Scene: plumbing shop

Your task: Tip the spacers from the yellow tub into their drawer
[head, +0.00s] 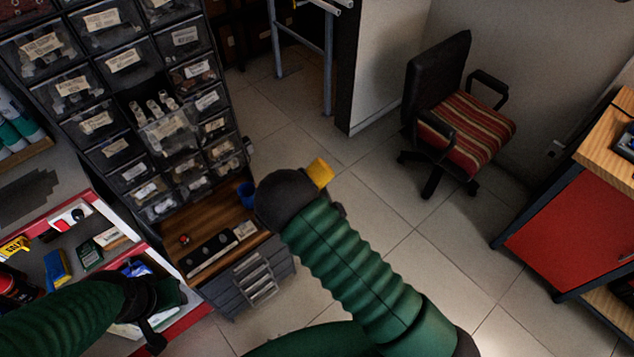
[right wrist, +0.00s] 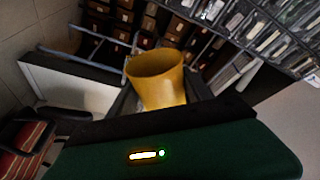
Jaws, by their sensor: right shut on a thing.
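The yellow tub (right wrist: 158,82) is held in my right gripper (right wrist: 160,98), its round rim facing up in the right wrist view. In the head view only a corner of the tub (head: 320,172) shows past my dark right wrist; its contents are hidden. A clear-fronted drawer (head: 170,135) in the dark drawer cabinet stands pulled out, with several pale pieces showing at its back. The tub is to the right of the cabinet, apart from it. My left gripper (head: 158,310) is at the lower left, over the red-edged shelf; its fingers are unclear.
The cabinet has a wooden ledge (head: 205,222) with a blue cup (head: 246,194) and a dark strip of parts (head: 212,252). Grey drawers (head: 262,278) jut out below it. A striped chair (head: 468,130) and a red bench (head: 565,215) stand right. Tiled floor between is clear.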

